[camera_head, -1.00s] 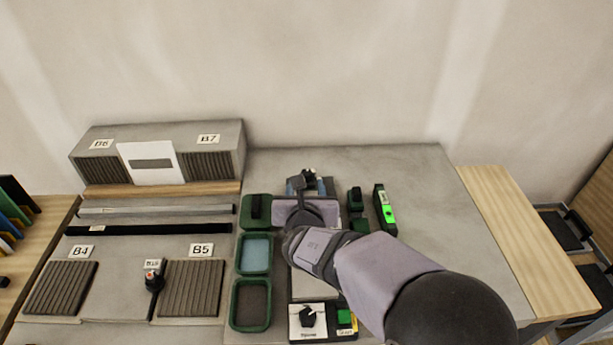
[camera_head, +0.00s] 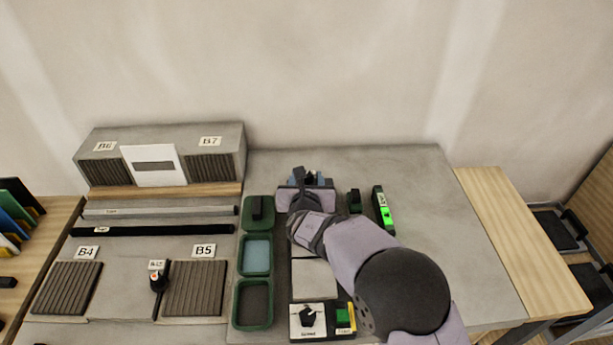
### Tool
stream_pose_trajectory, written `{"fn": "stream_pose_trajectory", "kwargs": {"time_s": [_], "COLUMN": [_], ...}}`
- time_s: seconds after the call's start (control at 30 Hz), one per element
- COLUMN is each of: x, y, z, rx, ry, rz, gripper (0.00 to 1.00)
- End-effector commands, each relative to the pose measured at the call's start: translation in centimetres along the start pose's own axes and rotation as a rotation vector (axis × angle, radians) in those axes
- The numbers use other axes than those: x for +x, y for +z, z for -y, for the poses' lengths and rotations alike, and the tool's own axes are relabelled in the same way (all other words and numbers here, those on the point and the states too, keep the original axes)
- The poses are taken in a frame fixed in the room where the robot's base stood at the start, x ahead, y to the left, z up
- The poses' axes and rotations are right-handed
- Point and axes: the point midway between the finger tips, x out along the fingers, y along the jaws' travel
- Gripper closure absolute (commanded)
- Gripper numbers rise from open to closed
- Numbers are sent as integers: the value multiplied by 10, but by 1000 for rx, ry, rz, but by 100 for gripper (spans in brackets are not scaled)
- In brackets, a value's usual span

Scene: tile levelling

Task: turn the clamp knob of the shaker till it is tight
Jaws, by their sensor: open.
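The shaker, as far as I can tell, is the long unit in the middle of the bench, with a pale flat top (camera_head: 313,278) and a front panel bearing a black knob (camera_head: 308,317). A green switch (camera_head: 343,318) sits beside that knob. My gripper (camera_head: 306,180) is at the far end of this unit, pointing away from the camera, with its jaws open. A blue-grey part with dark pieces (camera_head: 320,179) shows just beyond and between the jaws. The clamp knob cannot be made out clearly; my gripper and arm cover much of that end. Whether the jaws touch anything there cannot be told.
Green-rimmed trays (camera_head: 238,303) stand close left of the unit. A green-and-black level-like tool (camera_head: 382,208) and a small dark green block (camera_head: 354,200) lie to the right. Ribbed pads (camera_head: 193,288) and bars are further left. The bench right of the tool is clear.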

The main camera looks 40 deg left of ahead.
Motion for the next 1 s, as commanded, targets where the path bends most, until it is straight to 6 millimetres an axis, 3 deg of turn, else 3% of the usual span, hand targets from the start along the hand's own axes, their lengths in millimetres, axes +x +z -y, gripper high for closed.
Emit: {"fn": "stream_pose_trajectory", "kwargs": {"time_s": [0.3, 0.47, 1.0], "x": [1, 1, 0], "y": [0, 0, 4], "z": [0, 0, -3], "rx": [0, 0, 49], "ry": [0, 0, -113], "rz": [1, 1, 4], "gripper": [59, 98, 98]}}
